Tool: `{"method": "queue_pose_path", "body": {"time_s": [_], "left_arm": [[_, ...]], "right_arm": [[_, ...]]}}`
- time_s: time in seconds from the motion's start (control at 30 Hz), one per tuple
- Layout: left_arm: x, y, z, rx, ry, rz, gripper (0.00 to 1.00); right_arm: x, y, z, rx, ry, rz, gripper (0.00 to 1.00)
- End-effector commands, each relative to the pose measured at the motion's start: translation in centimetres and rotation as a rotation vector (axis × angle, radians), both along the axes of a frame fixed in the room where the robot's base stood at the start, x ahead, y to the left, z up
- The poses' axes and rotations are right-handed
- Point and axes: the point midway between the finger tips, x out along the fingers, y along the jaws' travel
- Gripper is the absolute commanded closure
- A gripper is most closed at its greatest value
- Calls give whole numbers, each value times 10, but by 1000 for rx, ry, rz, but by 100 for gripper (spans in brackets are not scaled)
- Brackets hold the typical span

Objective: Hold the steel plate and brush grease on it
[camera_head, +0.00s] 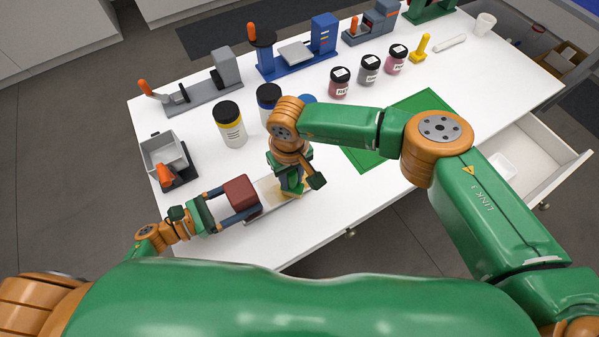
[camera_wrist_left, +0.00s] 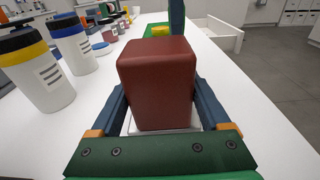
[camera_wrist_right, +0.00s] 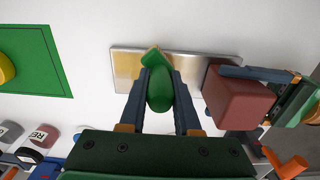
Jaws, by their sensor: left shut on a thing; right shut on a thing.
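The steel plate (camera_head: 258,187) lies on the white table; its surface shows a yellowish-tan patch (camera_wrist_right: 127,66) in the right wrist view. A dark red block (camera_head: 240,191) rests at its left end. My left gripper (camera_head: 238,203) is shut on this block, which also fills the left wrist view (camera_wrist_left: 157,80). My right gripper (camera_wrist_right: 160,90) is shut on a brush with a green handle (camera_wrist_right: 159,92), above the plate. The brush's tip (camera_wrist_right: 151,56) is at the plate; whether it touches cannot be told. The right wrist hides part of the brush in the head view.
A yellow-banded jar (camera_head: 230,125) and a blue-banded jar (camera_head: 268,100) stand behind the plate. Small pigment jars (camera_head: 368,70), a green mat (camera_head: 420,103) and a yellow stamp-like tool (camera_head: 420,48) lie farther right. A grey box (camera_head: 163,150) stands left. An open drawer (camera_head: 535,160) juts out at right.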

Motion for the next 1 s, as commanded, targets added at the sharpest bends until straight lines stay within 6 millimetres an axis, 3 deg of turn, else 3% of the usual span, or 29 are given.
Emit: {"method": "queue_pose_path", "body": {"time_s": [0.2,0.67,1.0], "left_arm": [[-2,-1,-3,4,5,-5,100],[-2,-1,-3,4,5,-3,100],[-1,-1,-3,3,5,-3,100]], "right_arm": [[-14,22,-1,2,5,4,100],[-22,46,-2,2,4,0,100],[-6,32,0,0,1,-2,100]]}}
